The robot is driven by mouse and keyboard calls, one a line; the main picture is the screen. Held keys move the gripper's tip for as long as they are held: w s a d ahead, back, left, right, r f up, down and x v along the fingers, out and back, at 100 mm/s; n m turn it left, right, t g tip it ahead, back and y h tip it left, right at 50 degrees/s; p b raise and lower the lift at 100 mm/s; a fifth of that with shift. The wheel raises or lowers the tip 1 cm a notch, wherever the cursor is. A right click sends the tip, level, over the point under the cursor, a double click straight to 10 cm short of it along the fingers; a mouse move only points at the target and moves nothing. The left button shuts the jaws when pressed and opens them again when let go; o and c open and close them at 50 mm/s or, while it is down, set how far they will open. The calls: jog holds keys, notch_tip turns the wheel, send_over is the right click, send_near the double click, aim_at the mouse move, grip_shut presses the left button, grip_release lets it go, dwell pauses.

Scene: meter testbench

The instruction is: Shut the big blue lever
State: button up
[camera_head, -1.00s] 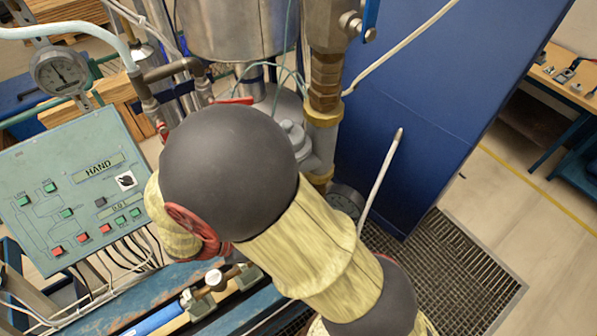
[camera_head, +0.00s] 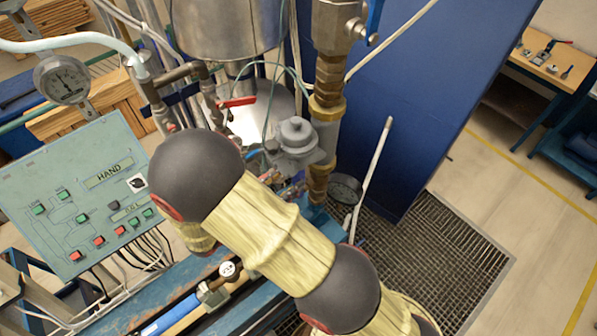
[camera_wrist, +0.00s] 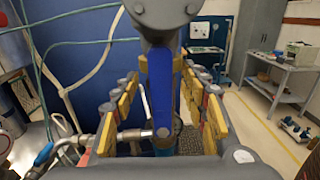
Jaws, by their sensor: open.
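The big blue lever (camera_wrist: 160,92) hangs down from a grey valve body (camera_wrist: 160,14) in the wrist view. It lies between the two yellow-padded fingers of my gripper (camera_wrist: 162,80), with a gap on each side. My gripper is open, and no grip on the lever shows. In the head view only part of the blue lever (camera_head: 375,18) shows, at the top edge beside the brass and steel pipe valve (camera_head: 336,25). My gripper is not visible in the head view.
A green control panel (camera_head: 75,190) stands at the left, with a gauge (camera_head: 62,79) above it. A tall blue panel (camera_head: 430,90) stands behind.

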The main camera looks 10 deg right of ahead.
jog(key=shift+p+x, duration=0.4)
jog(key=shift+x, duration=1.7)
jog(key=shift+c, duration=0.3)
grip_shut()
